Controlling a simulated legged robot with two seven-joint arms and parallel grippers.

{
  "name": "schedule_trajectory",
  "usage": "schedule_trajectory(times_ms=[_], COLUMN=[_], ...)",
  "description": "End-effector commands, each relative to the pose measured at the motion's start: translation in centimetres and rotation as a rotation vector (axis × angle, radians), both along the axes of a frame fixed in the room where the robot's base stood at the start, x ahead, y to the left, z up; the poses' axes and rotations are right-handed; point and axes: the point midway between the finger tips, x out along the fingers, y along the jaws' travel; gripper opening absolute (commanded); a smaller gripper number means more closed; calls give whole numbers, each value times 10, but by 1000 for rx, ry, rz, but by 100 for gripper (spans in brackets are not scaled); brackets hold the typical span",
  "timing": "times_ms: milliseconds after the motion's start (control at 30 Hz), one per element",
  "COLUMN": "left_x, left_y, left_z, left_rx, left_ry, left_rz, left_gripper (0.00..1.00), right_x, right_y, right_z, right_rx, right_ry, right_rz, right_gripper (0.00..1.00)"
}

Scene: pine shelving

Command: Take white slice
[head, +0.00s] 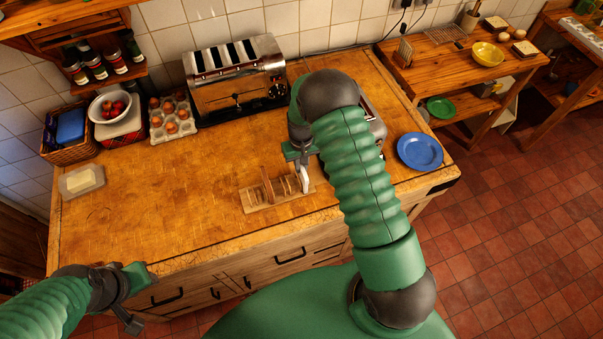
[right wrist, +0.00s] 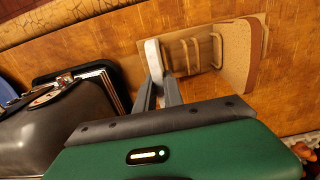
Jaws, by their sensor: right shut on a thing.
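The white slice (head: 304,182) stands on edge at the right end of a small wooden rack (head: 255,196) on the wooden counter. In the right wrist view the white slice (right wrist: 153,54) shows edge-on at the rack's left end. My right gripper (head: 301,164) comes down from above, shut on the slice's upper part; its fingers (right wrist: 160,88) show in the wrist view. I cannot tell whether the slice is clear of the rack. A brown slice (head: 267,184) stands in the rack's left part. My left gripper (head: 128,300) is empty before the counter's front left edge; its opening is unclear.
A chrome toaster (head: 238,75) stands at the back; another appliance is partly hidden behind my right arm. A blue plate (head: 420,151) lies at the right. A butter dish (head: 82,182), eggs (head: 172,118) and a fruit bowl (head: 109,107) are at the left. The counter's left middle is clear.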

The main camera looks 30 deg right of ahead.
Motion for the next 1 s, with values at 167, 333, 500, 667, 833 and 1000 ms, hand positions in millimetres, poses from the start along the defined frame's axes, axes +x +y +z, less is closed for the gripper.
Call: schedule_trajectory(times_ms=[167,333,500,667,833,1000], left_x=[0,0,0,0,0,0], left_y=[0,0,0,0,0,0], left_z=[2,19,48,81,111,122], left_rx=[0,0,0,0,0,0], left_ry=[0,0,0,0,0,0], left_rz=[0,0,0,0,0,0], left_gripper=[36,36,36,36,36,36], right_x=[-2,-2,-2,-2,-1,-1], right_y=[0,0,0,0,0,1], right_z=[2,26,67,115,160,179], right_rx=[0,-1,0,0,0,0], right_ry=[4,1,-2,-1,0,0], right_rz=[0,-1,-1,1,0,0], right_gripper=[0,0,0,0,0,0])
